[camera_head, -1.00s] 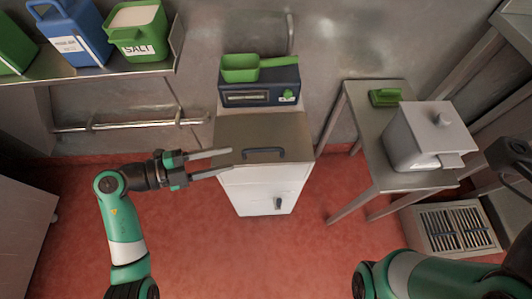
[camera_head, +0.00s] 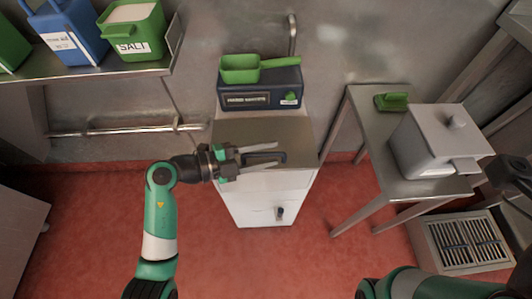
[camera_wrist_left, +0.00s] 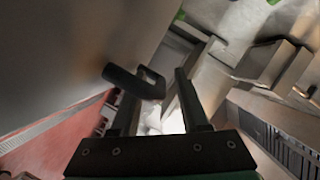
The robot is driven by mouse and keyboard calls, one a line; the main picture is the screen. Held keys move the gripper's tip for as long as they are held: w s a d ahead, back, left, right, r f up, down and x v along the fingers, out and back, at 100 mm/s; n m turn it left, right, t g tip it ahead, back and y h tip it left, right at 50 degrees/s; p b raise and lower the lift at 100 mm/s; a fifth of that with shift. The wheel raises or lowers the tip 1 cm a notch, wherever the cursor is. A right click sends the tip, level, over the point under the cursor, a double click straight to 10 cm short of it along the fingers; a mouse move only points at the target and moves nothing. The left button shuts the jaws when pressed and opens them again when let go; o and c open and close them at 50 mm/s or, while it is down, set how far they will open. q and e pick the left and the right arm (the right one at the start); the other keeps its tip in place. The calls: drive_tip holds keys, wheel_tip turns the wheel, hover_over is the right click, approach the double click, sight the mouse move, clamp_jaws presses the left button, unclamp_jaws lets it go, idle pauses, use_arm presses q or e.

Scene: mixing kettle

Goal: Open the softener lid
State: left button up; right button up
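The softener is a white cabinet (camera_head: 270,200) with a flat metal lid (camera_head: 290,130), which lies closed. A black bar handle (camera_head: 280,157) sits at the lid's front edge. My left gripper (camera_head: 276,155) is open at the handle, with one finger on the far side and one on the near side in the head view. In the left wrist view the handle (camera_wrist_left: 135,82) shows by the fingertips of the open gripper (camera_wrist_left: 155,85); I cannot tell whether they touch. My right gripper is not in view; only parts of my right arm show at the right.
A blue control box (camera_head: 262,92) with a green scoop (camera_head: 258,68) on top stands behind the lid. A metal table (camera_head: 370,140) with a grey lidded container (camera_head: 435,140) and a green brush (camera_head: 391,102) stands right. A shelf (camera_head: 120,73) holds bins, including green salt (camera_head: 132,30).

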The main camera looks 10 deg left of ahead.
use_arm(q)
clamp_jaws()
idle(1.2)
